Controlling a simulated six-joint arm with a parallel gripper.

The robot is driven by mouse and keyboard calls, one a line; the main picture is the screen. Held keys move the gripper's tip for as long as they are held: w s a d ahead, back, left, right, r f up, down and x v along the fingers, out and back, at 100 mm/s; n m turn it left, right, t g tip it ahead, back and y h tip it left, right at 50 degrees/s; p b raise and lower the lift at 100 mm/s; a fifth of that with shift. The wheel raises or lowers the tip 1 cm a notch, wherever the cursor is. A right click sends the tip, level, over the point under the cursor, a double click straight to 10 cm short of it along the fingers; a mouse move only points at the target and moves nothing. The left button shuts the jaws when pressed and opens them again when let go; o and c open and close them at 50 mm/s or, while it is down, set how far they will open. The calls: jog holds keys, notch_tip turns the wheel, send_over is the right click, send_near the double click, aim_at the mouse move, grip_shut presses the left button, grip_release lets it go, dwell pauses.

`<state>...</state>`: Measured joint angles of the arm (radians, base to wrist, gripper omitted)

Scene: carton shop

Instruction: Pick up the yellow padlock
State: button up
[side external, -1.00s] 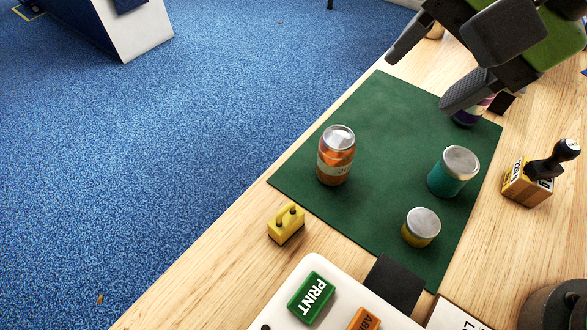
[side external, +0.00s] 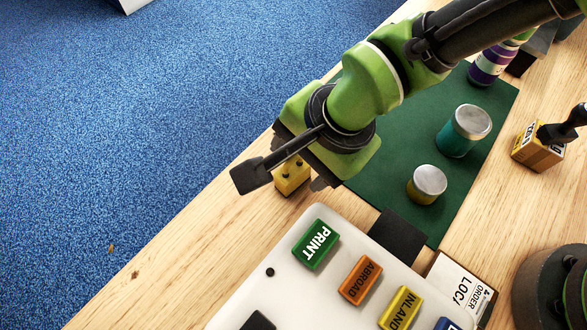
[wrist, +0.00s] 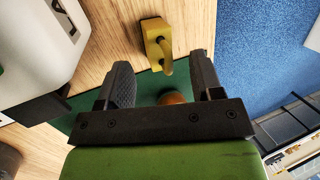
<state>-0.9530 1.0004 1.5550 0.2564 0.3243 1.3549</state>
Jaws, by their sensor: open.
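The yellow padlock (side external: 291,178) stands on the wooden bench just off the green mat's corner, partly covered by my wrist in the side view. The padlock lies just beyond the fingertips, roughly in line with the gap. The fingers are mostly hidden in the side view, so their height above the padlock is hard to judge.
An orange can (wrist: 172,97) shows between the fingers, farther back. A teal jar (side external: 463,131) and a yellow jar (side external: 427,185) stand on the green mat (side external: 405,150). A white panel with a green PRINT block (side external: 316,243) is close by. Bare wood lies left of the padlock.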

aim_at(292, 171)
jog(key=x, duration=0.3)
jog(key=shift+s+a+f, duration=0.1)
jog(key=shift+a+f, duration=0.1)
jog(key=shift+f, duration=0.1)
jog(key=shift+r, duration=0.1)
grip_shut()
